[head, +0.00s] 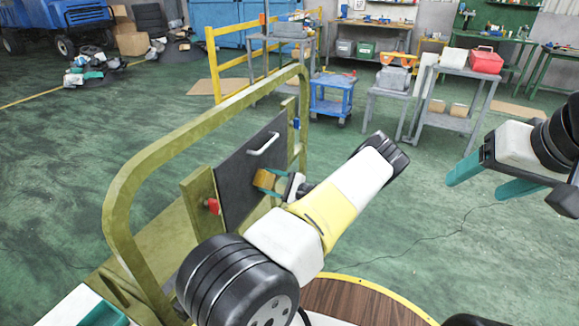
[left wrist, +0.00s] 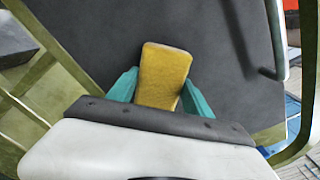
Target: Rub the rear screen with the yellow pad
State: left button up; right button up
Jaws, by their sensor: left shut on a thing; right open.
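The rear screen (head: 241,165) is a dark grey upright panel with a white handle, set inside an olive tubular frame. My left gripper (head: 273,181) is shut on the yellow pad (head: 264,180) and holds it at the lower right part of the screen. In the left wrist view the yellow pad (left wrist: 164,75) sits between the teal fingers, with the dark screen (left wrist: 200,40) right behind it. Whether the pad touches the screen cannot be told for sure. My right gripper (head: 490,182) is open and empty at the right, well away from the screen.
The olive frame (head: 150,165) arches around the screen. The white handle (head: 264,144) sticks out above the pad. A red knob (head: 213,206) sits at the screen's lower left. A round wooden top (head: 345,301) lies in front. Carts and benches stand far back.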

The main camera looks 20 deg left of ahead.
aim_at(263, 187)
pick_arm(q)
jog(key=shift+s+a, duration=0.15)
jog(key=shift+s, duration=1.95)
jog(key=shift+d, duration=1)
jog(key=shift+s+d, duration=0.15)
jog(key=shift+d, duration=1.95)
jog(key=shift+d, duration=0.15)
jog(key=shift+s+d, duration=0.1)
jog(key=shift+d, duration=1.25)
